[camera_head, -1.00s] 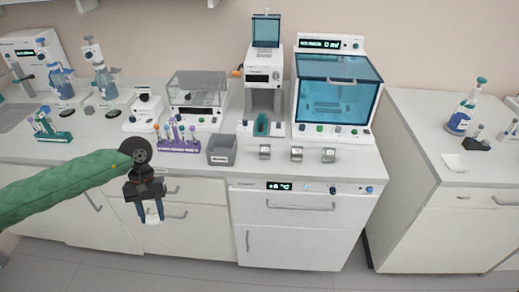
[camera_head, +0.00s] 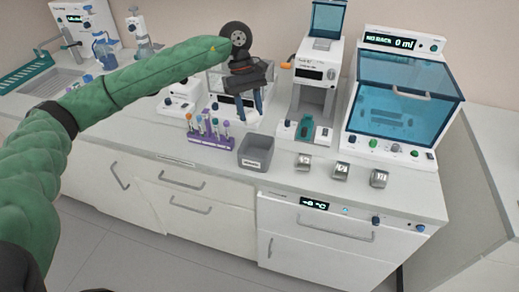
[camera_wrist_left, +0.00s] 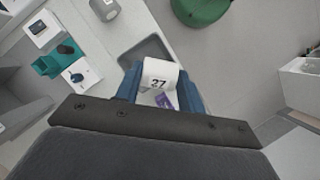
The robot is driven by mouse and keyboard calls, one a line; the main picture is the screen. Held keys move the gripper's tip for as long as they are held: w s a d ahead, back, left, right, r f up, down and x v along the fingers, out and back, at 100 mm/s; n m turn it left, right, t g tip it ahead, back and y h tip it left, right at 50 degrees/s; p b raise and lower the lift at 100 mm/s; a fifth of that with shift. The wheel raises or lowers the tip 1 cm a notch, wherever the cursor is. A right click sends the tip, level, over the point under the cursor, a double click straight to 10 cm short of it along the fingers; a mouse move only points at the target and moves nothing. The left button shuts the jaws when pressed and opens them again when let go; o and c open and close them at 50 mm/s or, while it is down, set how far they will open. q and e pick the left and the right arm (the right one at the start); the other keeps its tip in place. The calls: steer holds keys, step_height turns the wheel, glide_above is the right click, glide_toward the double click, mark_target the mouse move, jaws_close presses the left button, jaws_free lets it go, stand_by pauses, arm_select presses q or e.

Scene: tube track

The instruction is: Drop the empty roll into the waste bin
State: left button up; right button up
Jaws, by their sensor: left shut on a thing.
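My left gripper (camera_head: 248,110) hangs above the counter, fingers pointing down, behind and left of the waste bin in the head view. It is shut on a small white piece with a printed "27" (camera_wrist_left: 158,75), taken to be the empty roll, between the blue fingers in the left wrist view. In the head view the roll is too small to make out clearly. The waste bin (camera_head: 254,161) is a small grey open box with a label on its front, standing on the counter. Its dark interior also shows just beyond the roll in the left wrist view (camera_wrist_left: 146,50). My right gripper is out of view.
A purple tube rack (camera_head: 210,140) stands left of the bin. A white machine (camera_head: 313,95) with a teal part stands behind right, beside a blue-windowed cabinet (camera_head: 400,100). Several metal blocks (camera_head: 340,171) line the front counter edge right of the bin.

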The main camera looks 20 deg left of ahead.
mark_target(250, 124)
arm_select(q)
steer(key=shift+s+f, duration=0.15)
steer(key=shift+f, duration=0.45)
step_height(250, 124, down, 3)
steer(key=shift+r+p, duration=0.15)
steer(key=shift+p, duration=0.25)
steer(key=shift+f, duration=0.85)
steer(key=o, duration=1)
steer(key=shift+w+a+r, duration=0.2)
steer(key=shift+r, duration=0.15)
steer(key=b+v, duration=0.3)
steer(key=v, duration=0.4)
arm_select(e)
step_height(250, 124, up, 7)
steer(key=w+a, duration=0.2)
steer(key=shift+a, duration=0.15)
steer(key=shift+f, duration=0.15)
